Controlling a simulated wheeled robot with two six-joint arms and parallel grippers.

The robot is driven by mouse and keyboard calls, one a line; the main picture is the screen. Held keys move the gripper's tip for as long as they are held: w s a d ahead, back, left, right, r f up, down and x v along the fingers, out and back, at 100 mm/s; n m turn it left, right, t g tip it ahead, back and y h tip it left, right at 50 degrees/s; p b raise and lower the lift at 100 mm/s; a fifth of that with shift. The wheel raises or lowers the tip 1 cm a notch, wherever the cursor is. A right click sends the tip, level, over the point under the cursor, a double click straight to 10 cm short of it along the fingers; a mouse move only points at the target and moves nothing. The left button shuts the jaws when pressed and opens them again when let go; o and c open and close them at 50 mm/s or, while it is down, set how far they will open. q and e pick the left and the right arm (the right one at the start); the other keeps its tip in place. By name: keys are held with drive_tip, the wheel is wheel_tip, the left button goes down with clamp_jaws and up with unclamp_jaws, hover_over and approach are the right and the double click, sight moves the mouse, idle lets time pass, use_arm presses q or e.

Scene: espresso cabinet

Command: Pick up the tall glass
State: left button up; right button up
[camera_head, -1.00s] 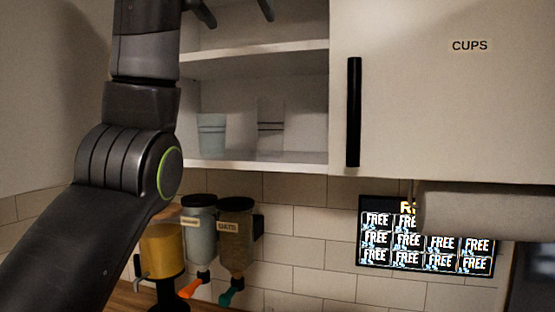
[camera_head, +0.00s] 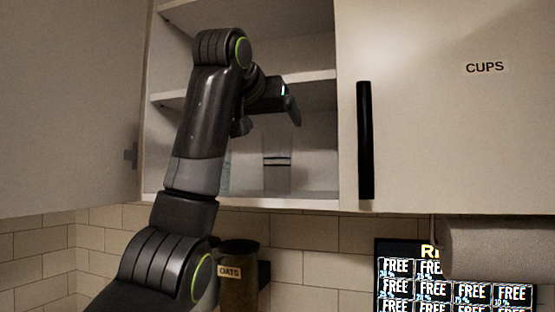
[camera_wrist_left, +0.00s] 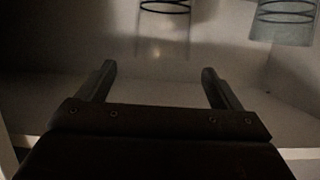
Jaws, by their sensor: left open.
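The tall glass (camera_head: 277,176), clear with dark bands, stands on the lowest shelf of the open cabinet. In the left wrist view the tall glass (camera_wrist_left: 163,32) is at the top middle, cut off by the frame edge, beyond the fingertips and lined up with the gap. My left gripper (camera_head: 268,121) is in front of the cabinet opening, above and in front of the glass in the head view. In the wrist view the left gripper (camera_wrist_left: 158,69) is open and empty. My right gripper is not in view.
A shorter bluish glass (camera_head: 226,170) stands left of the tall one, mostly behind my arm; it also shows in the wrist view (camera_wrist_left: 284,30). A middle shelf (camera_head: 312,76) is above. A closed door with a black handle (camera_head: 365,140) bounds the right side.

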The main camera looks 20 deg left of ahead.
use_arm(q)
drive_tip(key=shift+x, duration=0.95)
drive_tip(key=p+x, duration=0.1)
drive_tip(key=x, duration=0.1)
drive_tip(key=f+p+x, duration=0.1)
drive_tip(key=p+x, duration=0.1)
drive_tip(key=x, duration=0.1)
drive_tip(key=shift+w+a, duration=0.1)
drive_tip(key=shift+w, duration=0.05)
drive_tip(key=shift+c, duration=0.8)
drive_tip(key=c, duration=1.2)
drive_tip(key=shift+c, duration=1.1)
drive_tip(key=shift+r, duration=0.15)
